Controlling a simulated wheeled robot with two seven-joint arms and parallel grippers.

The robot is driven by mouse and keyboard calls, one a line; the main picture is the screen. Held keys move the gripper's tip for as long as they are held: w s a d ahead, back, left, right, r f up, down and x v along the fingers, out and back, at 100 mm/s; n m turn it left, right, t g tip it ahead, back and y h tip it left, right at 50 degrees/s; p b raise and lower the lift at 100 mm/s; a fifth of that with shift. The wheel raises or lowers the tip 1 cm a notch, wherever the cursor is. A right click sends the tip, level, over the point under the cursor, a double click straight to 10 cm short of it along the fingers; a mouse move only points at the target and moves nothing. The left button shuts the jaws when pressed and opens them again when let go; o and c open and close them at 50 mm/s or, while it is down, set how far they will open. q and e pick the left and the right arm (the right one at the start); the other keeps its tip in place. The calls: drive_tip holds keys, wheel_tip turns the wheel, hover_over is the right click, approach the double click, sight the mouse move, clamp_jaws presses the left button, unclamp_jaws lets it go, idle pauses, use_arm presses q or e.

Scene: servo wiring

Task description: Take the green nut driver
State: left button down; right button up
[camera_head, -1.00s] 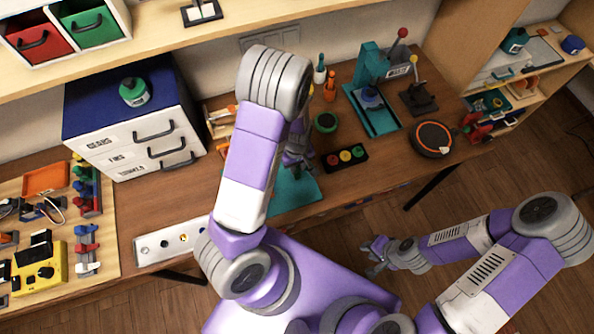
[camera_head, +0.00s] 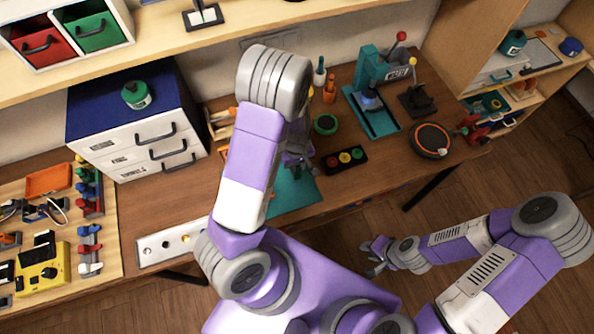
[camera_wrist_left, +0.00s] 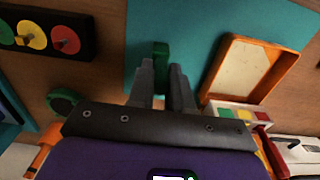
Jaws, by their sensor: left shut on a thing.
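The green nut driver (camera_wrist_left: 161,62) shows as a green piece between the fingers of my left gripper (camera_wrist_left: 162,80) in the left wrist view, over the teal mat (camera_wrist_left: 205,25). My left gripper is shut on it. The rest of the driver is hidden by the fingers and the gripper body. In the head view my left gripper (camera_head: 297,165) is low over the bench, partly behind my own arm, and the driver cannot be made out there. My right gripper (camera_head: 372,257) is off the bench's front edge, over the floor, with its fingers apart and empty.
A black block with red, yellow and green discs (camera_head: 345,159) lies right of the left gripper. A teal press (camera_head: 372,95) and a round black pad (camera_head: 431,139) stand further right. The drawer cabinet (camera_head: 140,150) is to the left.

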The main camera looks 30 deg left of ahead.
use_arm(q)
drive_tip(key=shift+r+p, duration=3.25)
drive_tip(key=shift+r, duration=0.55)
